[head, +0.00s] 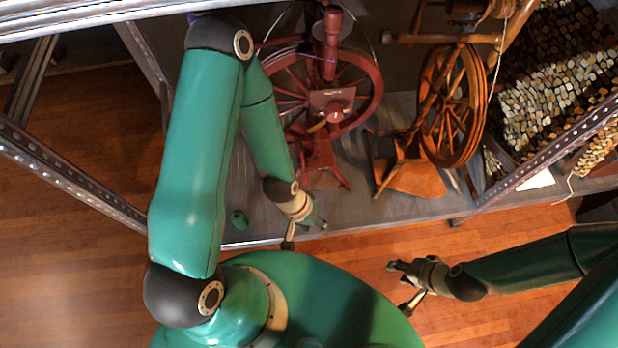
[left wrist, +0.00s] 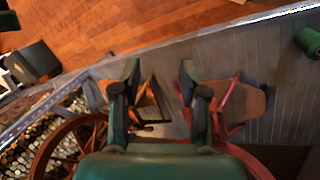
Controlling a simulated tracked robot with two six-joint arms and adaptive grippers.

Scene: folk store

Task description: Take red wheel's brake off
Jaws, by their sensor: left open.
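The red spinning wheel (head: 376,88) stands on a grey shelf in the head view, partly hidden by my left arm. A small tan piece (head: 318,126) shows beside its red knob; I cannot tell whether it is the brake. My left gripper (head: 320,222) is low, in front of the red wheel's base, near the shelf's front edge. In the left wrist view its fingers (left wrist: 160,85) are apart with nothing held, and the red wheel's base (left wrist: 245,103) is to their right. My right gripper (head: 393,268) is off the shelf, over the floor; its finger opening is unclear.
A brown spinning wheel (head: 483,100) stands right of the red one. A small green object (head: 238,218) lies on the shelf (head: 345,228) at left. Perforated metal posts (head: 535,172) frame the shelf. A stack of cut wood pieces (head: 550,95) fills the back right.

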